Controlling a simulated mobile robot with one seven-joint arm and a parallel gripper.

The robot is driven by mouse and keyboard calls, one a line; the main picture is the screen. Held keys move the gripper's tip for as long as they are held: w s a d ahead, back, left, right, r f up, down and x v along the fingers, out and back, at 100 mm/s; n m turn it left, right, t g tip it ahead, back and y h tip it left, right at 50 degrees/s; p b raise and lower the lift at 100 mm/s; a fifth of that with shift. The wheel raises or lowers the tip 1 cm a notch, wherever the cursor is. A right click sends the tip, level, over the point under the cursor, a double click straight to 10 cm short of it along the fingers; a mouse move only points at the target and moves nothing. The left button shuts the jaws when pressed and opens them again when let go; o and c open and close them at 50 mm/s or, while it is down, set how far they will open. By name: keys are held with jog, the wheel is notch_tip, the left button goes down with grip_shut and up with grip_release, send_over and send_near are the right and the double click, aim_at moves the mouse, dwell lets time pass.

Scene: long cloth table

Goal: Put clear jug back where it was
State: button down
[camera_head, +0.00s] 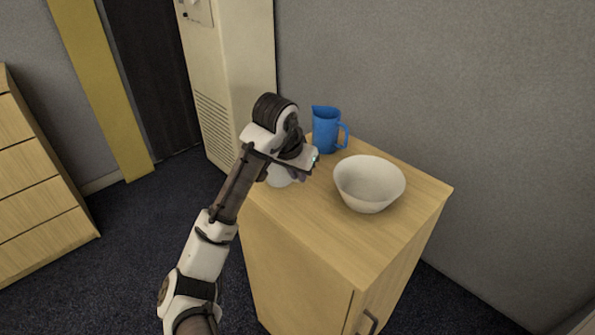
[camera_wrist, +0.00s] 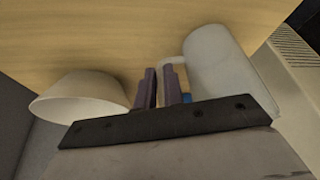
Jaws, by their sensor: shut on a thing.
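The clear jug (camera_head: 279,177) is at the left end of the wooden cabinet top, mostly hidden behind my gripper (camera_head: 301,173) in the head view. In the wrist view the whitish, see-through jug (camera_wrist: 222,68) lies just right of my gripper's fingers (camera_wrist: 160,78). Its handle (camera_wrist: 172,63) reaches to the fingers, which are shut on it. I cannot tell whether the jug's base touches the cabinet top or is slightly above it.
A blue jug (camera_head: 326,131) stands behind my gripper near the wall. A white bowl (camera_head: 369,184) stands to the right. The cabinet top (camera_head: 318,225) is clear at the front. A beige machine (camera_head: 236,75) stands behind the cabinet's left end.

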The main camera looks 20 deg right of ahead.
jog(key=c, duration=1.5)
grip_release()
jog(key=shift+a+r, duration=0.1)
jog(key=shift+r, duration=0.4)
jog(key=v, duration=1.1)
jog(key=shift+s+r, duration=0.15)
